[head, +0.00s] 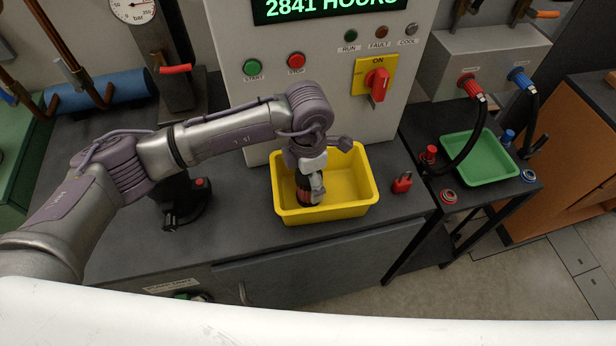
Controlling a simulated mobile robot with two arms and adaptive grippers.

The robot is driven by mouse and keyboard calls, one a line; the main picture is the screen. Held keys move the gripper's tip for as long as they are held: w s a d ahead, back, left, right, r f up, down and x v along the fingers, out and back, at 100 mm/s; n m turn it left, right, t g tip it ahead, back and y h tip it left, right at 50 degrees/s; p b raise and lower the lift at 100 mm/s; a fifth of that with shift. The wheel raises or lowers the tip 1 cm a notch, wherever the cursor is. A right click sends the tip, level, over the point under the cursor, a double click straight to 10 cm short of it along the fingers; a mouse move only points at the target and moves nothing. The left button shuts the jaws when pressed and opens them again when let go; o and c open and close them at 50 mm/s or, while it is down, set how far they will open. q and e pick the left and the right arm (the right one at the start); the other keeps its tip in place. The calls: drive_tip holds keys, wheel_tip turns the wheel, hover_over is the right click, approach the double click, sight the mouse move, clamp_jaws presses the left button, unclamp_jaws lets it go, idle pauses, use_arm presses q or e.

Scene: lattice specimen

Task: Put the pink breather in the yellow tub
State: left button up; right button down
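The yellow tub (356,207) stands on the dark bench in front of the grey control cabinet. My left gripper (311,193) points down into the tub from above, over its left half. My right gripper is not in view.
A red padlock (402,183) lies right of the tub. A black device with a red button (183,203) stands to its left. A green tray (482,176) sits on the side stand, near red and blue fittings. The cabinet (330,75) rises close behind the tub.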

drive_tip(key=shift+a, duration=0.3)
use_arm(q)
drive_tip(key=shift+r, duration=0.2)
wheel_tip(320, 180, up, 11)
drive_tip(key=b, duration=0.2)
drive_tip(key=shift+b, duration=0.3)
drive_tip(key=shift+r, duration=0.45)
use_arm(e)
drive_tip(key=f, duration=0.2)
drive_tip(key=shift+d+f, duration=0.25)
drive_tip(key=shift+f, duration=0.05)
